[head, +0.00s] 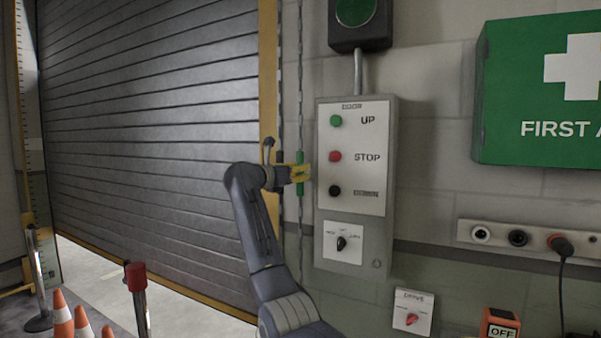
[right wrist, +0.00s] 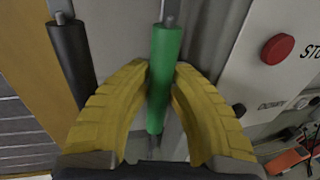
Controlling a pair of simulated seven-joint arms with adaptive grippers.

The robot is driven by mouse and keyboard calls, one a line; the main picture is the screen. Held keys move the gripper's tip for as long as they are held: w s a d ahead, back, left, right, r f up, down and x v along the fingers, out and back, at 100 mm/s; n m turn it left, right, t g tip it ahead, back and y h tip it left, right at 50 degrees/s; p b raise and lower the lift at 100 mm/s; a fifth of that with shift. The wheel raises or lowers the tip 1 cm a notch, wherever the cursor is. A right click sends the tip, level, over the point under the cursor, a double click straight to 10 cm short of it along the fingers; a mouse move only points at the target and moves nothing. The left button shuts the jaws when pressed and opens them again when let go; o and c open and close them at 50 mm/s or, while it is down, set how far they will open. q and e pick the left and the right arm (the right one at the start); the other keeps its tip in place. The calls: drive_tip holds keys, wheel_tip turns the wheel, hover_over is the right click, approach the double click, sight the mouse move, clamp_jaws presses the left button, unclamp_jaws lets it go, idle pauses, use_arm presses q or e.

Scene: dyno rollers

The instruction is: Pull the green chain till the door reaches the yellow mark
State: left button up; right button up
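The grey roller door (head: 150,120) fills the left of the head view. Its yellow bottom edge (head: 150,285) is a little above the floor. A post with tick marks (head: 22,90) stands at its left; I cannot clearly tell which yellow part is the mark. The green chain grip (head: 300,180) hangs between the door frame and the control box. In the right wrist view, the yellow fingers of my right gripper (right wrist: 162,68) close around the green grip (right wrist: 163,85), tips against its sides. A black chain grip (right wrist: 72,60) hangs just left. My left gripper is not in view.
The control box (head: 380,215) with UP, STOP and DOWN buttons is close right of my right gripper. A first aid box (head: 500,90) and socket strip (head: 540,241) are on the wall. Orange cones (head: 62,315) and a red-topped post (head: 136,278) stand at lower left.

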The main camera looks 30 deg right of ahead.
sight(301, 211)
clamp_jaws()
wheel_tip(301, 211, down, 13)
drive_tip(key=shift+f, duration=0.1)
idle(0.3)
drive_tip(key=o, duration=0.7)
unclamp_jaws()
drive_tip(key=shift+o, duration=0.2)
drive_tip(key=v, duration=1.2)
